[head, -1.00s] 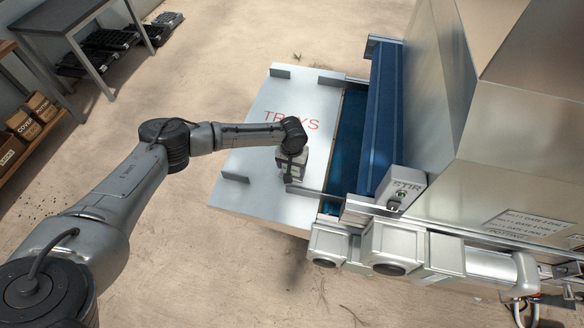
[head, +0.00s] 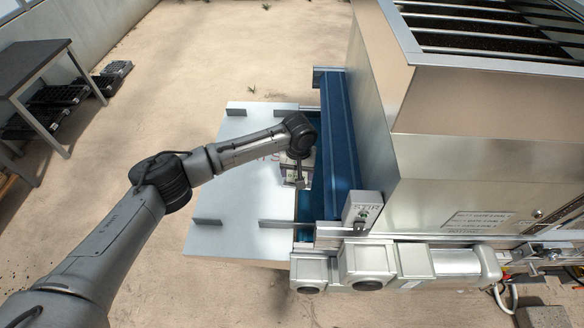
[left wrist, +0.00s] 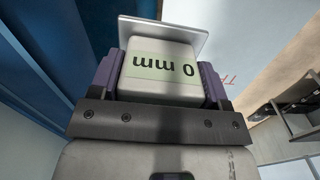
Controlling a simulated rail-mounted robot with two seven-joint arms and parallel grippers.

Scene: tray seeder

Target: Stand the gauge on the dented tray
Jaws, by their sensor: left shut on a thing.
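The gauge (left wrist: 160,88) is a white block with a pale green label, which reads "0 mm" upside down in the left wrist view. A thin grey plate (left wrist: 185,34) shows at its far end. My left gripper (head: 297,182) is shut on the gauge, with a purple finger on each side. In the head view it is beside the blue hood, over the inner edge of the metal tray table (head: 240,180); most of the gauge is hidden there. I cannot make out a dented tray in either view. My right gripper is not in view.
The blue hood (head: 344,140) and blue bed of the seeder are close to the right of my gripper. The STIR box (head: 361,210) stands nearer. Low metal guides (head: 207,221) rise from the table. Black trays (head: 60,95) lie on the floor at far left.

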